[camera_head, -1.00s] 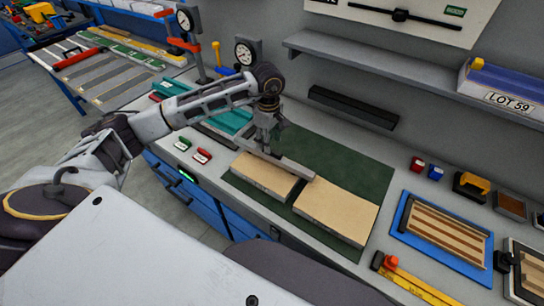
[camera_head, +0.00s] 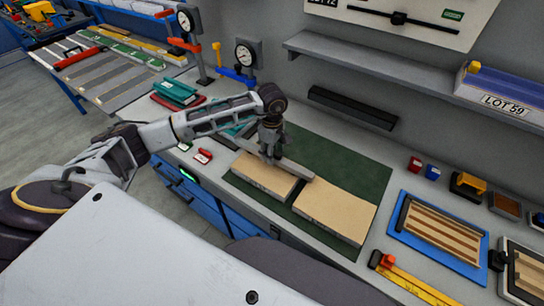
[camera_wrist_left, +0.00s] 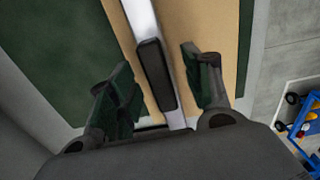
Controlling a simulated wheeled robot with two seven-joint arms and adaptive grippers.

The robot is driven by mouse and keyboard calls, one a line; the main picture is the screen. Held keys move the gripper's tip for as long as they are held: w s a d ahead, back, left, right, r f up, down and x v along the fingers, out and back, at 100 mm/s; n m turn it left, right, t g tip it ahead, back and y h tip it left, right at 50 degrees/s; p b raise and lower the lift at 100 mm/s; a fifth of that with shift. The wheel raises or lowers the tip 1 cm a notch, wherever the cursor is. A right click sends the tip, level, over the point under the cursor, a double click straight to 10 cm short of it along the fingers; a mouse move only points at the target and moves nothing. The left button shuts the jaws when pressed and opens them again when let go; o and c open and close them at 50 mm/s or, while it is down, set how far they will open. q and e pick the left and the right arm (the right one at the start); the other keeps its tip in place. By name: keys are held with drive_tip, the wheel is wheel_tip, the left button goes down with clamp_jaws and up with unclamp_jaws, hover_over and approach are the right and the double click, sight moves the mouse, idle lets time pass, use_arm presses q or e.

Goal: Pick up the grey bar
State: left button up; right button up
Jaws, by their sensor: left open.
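The grey bar (camera_head: 296,171) lies across the back edges of two tan panels, the left panel (camera_head: 262,179) and the right panel (camera_head: 336,213), on a green mat (camera_head: 352,172). In the left wrist view the bar (camera_wrist_left: 141,22) runs between my fingers, with a dark block (camera_wrist_left: 155,75) on its top. My left gripper (camera_head: 271,155) is over the bar, near the left panel's back edge. In the wrist view its fingers (camera_wrist_left: 160,82) are apart, one on each side of the bar and block. Finger contact with the bar cannot be told. My right gripper is not in view.
A blue tray with wooden strips (camera_head: 482,272) and a yellow ruler (camera_head: 415,285) lie to the right. Two gauges stand at the back left, the nearer one (camera_head: 246,55) behind my wrist. A shelf (camera_head: 370,66) overhangs the bench's back.

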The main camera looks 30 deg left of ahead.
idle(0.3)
use_arm(q)
clamp_jaws()
drive_tip(key=shift+w+r, duration=0.1)
